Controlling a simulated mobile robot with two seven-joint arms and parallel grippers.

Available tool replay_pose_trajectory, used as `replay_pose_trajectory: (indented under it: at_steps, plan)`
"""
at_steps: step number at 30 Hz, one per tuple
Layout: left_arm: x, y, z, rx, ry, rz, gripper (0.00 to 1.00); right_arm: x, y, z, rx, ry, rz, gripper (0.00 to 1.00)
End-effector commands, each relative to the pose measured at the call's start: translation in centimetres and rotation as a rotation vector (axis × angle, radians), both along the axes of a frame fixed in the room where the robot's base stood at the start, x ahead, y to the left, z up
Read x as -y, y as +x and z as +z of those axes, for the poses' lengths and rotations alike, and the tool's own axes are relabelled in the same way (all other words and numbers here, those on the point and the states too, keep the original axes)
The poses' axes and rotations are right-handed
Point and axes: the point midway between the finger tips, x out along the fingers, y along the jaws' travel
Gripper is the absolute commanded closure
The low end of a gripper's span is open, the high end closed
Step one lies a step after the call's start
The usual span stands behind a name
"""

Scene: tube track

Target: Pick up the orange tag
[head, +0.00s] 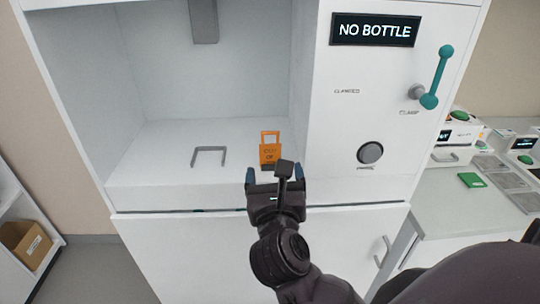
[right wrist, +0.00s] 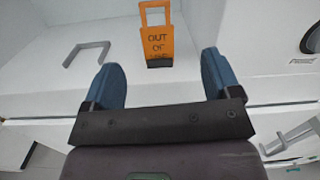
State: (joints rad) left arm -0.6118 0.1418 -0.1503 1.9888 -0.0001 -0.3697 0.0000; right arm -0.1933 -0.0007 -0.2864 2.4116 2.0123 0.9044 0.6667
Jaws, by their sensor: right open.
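The orange tag (head: 269,152) stands upright on the white floor of the machine's open bay, towards its right side. It has a loop handle on top and dark lettering; in the right wrist view the tag (right wrist: 158,44) reads "OUT OF", with the lowest line hard to read. My right gripper (head: 276,174) is open and empty, in front of the tag and apart from it. In the right wrist view its two blue fingertips (right wrist: 163,72) are spread, with the tag beyond them and between them. My left gripper is not in view.
A grey U-shaped bracket (head: 209,150) is on the bay floor left of the tag. The bay's right wall and the panel with a "NO BOTTLE" display (head: 375,30), teal lever (head: 438,78) and round knob (head: 370,153) stand close on the right. A grey part (head: 203,20) hangs above.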

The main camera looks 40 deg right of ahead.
Motion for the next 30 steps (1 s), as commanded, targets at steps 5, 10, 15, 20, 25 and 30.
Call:
replay_pose_trajectory:
  at_steps: [5, 10, 15, 20, 25, 30]
  plan:
    - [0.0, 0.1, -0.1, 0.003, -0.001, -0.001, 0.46, -0.4, 0.4, -0.3, 0.003, 0.121, 0.026, 0.17]
    - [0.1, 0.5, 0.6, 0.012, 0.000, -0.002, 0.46, 0.5, 2.2, -0.2, 0.003, 0.131, 0.029, 0.17]
    - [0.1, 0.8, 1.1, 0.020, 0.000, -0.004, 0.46, 1.8, 4.1, -0.2, 0.003, 0.129, 0.029, 0.17]
    - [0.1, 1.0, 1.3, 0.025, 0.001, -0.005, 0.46, 2.3, 5.0, -0.3, 0.002, 0.130, 0.030, 0.17]
    - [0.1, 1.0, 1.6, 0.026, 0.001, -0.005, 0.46, 3.3, 6.1, -0.2, 0.002, 0.126, 0.028, 0.17]
    - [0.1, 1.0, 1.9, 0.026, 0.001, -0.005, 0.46, 4.6, 8.0, -0.3, 0.002, 0.126, 0.029, 0.17]
